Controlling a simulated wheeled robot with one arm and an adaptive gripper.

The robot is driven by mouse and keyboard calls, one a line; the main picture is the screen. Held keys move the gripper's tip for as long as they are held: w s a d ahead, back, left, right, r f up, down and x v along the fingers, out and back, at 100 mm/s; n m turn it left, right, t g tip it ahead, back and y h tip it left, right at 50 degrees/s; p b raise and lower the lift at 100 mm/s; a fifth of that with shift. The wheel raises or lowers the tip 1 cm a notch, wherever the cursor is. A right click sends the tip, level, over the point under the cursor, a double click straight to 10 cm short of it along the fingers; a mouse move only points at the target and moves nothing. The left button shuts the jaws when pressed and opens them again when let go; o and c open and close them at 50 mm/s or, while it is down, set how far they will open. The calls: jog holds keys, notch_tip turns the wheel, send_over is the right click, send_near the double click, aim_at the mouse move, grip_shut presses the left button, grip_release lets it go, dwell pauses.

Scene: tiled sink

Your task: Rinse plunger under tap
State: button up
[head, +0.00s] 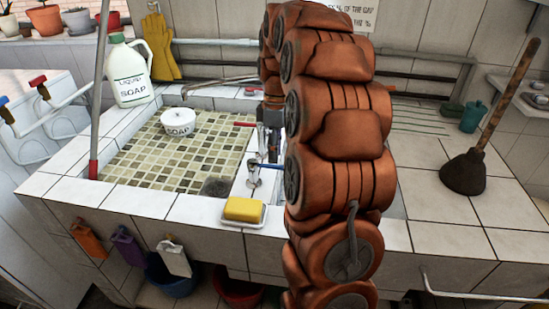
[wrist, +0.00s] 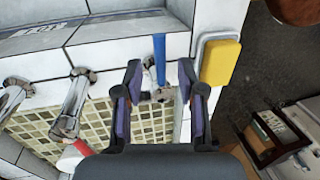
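The plunger (head: 468,165) stands cup-down on the tiled counter at the right in the head view, its black rubber cup on the tiles and its worn wooden handle leaning right. The metal tap (head: 254,177) by the sink basin has a blue handle (head: 264,164) and a red handle (head: 244,124); my arm hides part of it. In the wrist view my gripper (wrist: 159,88) is open. The blue handle (wrist: 159,58) shows between its two fingers; I cannot tell whether they touch it. The red handle (wrist: 83,147) shows at lower left. The plunger is not in the wrist view.
A yellow sponge (head: 243,209) lies on a dish at the front edge. A soap pot (head: 179,121) stands in the mosaic basin (head: 150,150), with a soap jug (head: 129,72) at the back left. A teal cup (head: 473,117) stands behind the plunger.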

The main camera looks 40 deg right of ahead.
aim_at(266, 166)
jog(key=shift+s+a+f, duration=0.1)
jog(key=shift+f, duration=0.55)
jog(key=shift+s+a+f, duration=0.1)
jog(key=shift+f, duration=0.55)
grip_shut()
